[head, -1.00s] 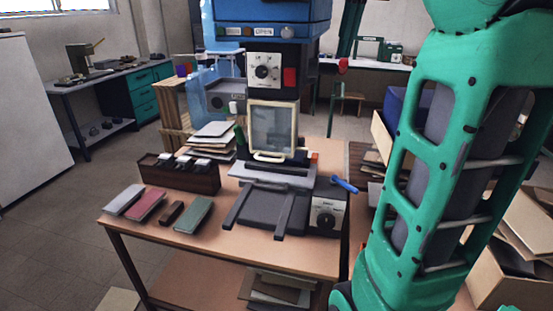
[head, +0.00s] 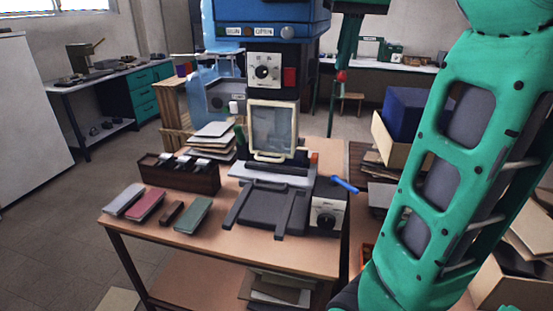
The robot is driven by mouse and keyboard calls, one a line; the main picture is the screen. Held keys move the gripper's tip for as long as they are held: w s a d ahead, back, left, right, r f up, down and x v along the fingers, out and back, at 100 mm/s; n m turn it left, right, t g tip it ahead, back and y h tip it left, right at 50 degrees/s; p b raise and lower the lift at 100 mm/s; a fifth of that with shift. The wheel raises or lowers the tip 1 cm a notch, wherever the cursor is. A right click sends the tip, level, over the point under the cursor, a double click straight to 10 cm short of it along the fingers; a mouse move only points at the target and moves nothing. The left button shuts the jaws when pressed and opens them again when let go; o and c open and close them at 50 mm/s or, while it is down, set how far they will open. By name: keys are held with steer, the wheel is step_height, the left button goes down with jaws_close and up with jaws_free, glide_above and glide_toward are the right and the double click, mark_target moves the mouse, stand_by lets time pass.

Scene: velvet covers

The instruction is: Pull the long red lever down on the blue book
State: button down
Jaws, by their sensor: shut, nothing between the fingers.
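The blue thing here is the boxy head (head: 272,14) of a dark upright machine on the wooden table, cropped at the top; I see no book. The lever's round red knob (head: 341,76) sticks out right of the machine, at about dial height. Its rod is thin, dark and hard to make out. My green arm fills the right side. Its far end shows as green parts at the top, and my gripper (head: 343,66) appears small just above the red knob, shut and empty. I cannot tell whether it touches the knob.
The machine also has a dial panel (head: 264,72), a red square (head: 290,77) and a framed clear guard (head: 272,130). A blue handle (head: 345,185) juts out lower right. Several coloured blocks, a dark rack (head: 180,177) and stacked sheets (head: 211,138) lie on the left.

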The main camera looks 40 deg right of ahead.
steer(key=shift+f, duration=0.4)
steer(key=shift+s+a+f, duration=0.1)
steer(key=shift+s+f, duration=0.05)
steer(key=shift+f, duration=1.6)
steer(key=x, duration=0.3)
steer(key=shift+s, duration=0.15)
steer(key=shift+f, duration=0.15)
